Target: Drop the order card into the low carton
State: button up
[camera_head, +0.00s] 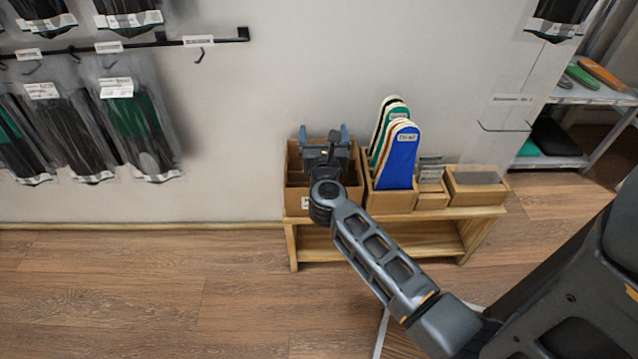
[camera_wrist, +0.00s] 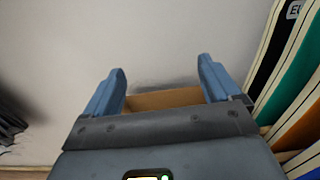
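My gripper (camera_head: 324,133) is over the left carton (camera_head: 296,193) on the low wooden bench, its two blue fingers spread apart. In the wrist view my gripper (camera_wrist: 162,80) is open, with nothing between the fingers; a brown carton edge (camera_wrist: 163,99) shows beyond them. A low carton (camera_head: 480,190) stands at the right end of the bench; its inside looks grey, and I cannot tell what lies in it. Grey card-like pieces (camera_head: 430,164) stand in a small box left of it. I cannot pick out the order card for certain; my gripper and arm hide part of the left carton.
A carton of upright insoles (camera_head: 402,155), blue in front, stands just right of my gripper. A wall rail (camera_head: 150,43) with bagged insoles hangs at left. A shelf (camera_head: 575,95) stands at far right. The floor (camera_head: 130,290) at left is clear.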

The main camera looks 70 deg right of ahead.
jog(key=shift+p+v, duration=0.5)
jog(key=shift+v, duration=3.4)
